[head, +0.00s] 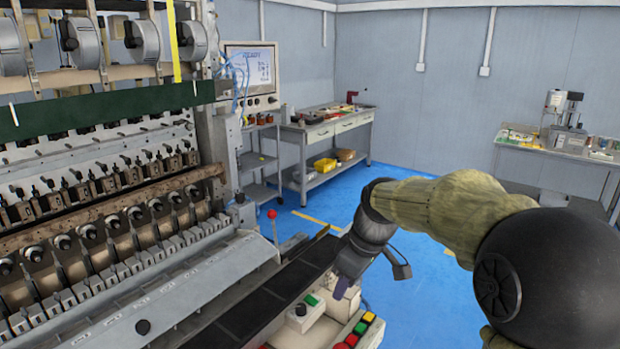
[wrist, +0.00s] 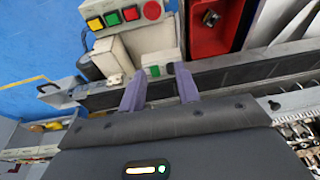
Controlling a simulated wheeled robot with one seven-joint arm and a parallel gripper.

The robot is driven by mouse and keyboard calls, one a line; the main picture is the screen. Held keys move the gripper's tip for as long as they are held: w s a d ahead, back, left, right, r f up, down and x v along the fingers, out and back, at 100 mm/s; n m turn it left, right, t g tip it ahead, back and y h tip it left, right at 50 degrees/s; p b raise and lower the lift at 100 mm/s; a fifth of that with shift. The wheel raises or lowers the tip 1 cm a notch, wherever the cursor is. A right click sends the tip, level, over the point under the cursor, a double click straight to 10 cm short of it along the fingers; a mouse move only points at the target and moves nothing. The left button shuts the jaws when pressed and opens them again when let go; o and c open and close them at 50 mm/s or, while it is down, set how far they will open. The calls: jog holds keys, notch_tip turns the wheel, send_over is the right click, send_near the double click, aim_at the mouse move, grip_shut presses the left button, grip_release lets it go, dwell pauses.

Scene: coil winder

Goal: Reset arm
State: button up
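My arm reaches in from the right in the head view, wrapped in an olive-green cover. My gripper (head: 343,287) points down above the front edge of the coil winder (head: 140,295). In the wrist view the gripper's two purple-grey fingers (wrist: 161,80) stand apart with nothing held between them. A small box with a green button (wrist: 153,71) lies beyond the gap; I cannot tell its distance from the fingertips.
A button panel with red, green and yellow buttons (wrist: 126,15) and a red bin (wrist: 210,35) are near the gripper. A workbench (head: 320,130) with yellow bins stands behind. A side table (head: 560,150) is at right. Blue floor (head: 425,280) is open between.

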jog(key=s+d+f+m+t+h, duration=0.1)
jog(key=s+d+f+m, duration=0.2)
jog(key=s+f+m, duration=0.35)
jog(key=s+d+f+m+h, duration=0.2)
jog(key=s+d+f+m, duration=0.2)
jog(key=s+f, duration=0.4)
jog(key=w+p+v, duration=0.2)
jog(key=p+v, duration=1.1)
jog(key=v, duration=0.1)
jog(key=shift+r, duration=0.3)
jog(key=shift+d, duration=0.1)
jog(key=shift+w, duration=0.15)
